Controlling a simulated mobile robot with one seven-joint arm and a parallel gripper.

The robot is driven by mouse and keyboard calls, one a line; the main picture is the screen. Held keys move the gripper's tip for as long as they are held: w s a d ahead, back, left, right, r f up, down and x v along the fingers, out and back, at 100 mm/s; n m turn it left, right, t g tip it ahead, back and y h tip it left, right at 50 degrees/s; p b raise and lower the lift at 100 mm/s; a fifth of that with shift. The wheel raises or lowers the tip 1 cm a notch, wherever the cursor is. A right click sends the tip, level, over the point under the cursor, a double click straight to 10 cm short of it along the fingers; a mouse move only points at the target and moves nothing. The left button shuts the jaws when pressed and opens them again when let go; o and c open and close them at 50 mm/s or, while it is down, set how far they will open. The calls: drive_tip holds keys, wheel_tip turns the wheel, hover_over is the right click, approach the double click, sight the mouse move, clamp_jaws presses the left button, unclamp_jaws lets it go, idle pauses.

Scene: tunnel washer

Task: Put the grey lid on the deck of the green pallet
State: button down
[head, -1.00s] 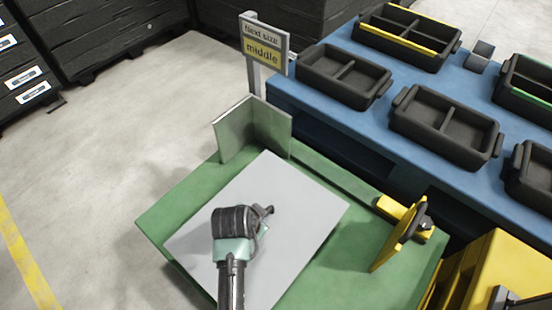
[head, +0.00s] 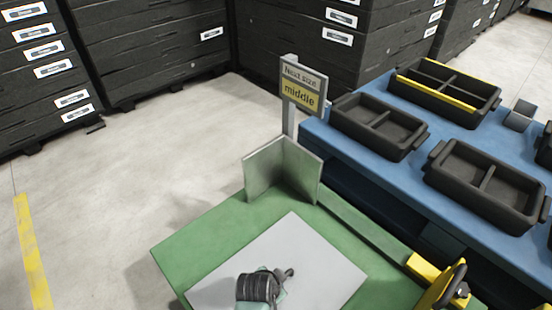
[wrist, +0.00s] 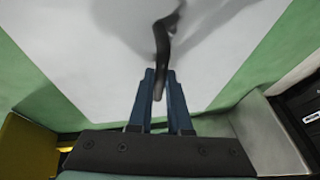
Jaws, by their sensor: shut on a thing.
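The grey lid (head: 318,262) is a flat, pale grey rectangular sheet over the green surface (head: 205,245) at the bottom of the head view. The lid fills much of the wrist view (wrist: 90,60). A dark curved handle (wrist: 163,45) stands out from it there. My gripper (wrist: 160,85) has its blue fingers shut on this handle.
A grey corner stop (head: 283,170) stands at the green surface's far corner. A yellow clamp (head: 440,285) is at its right side. A sign reading "Next size middle" (head: 302,88) stands behind. Right is a blue table (head: 400,165) with black trays.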

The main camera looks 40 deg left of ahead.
drive_tip(key=c, duration=0.8)
unclamp_jaws()
drive_tip(key=shift+c, duration=0.2)
drive_tip(key=p+v, duration=0.4)
drive_tip(key=v, duration=0.8)
drive_tip(key=shift+p, duration=0.35)
drive_tip(key=shift+w, duration=0.1)
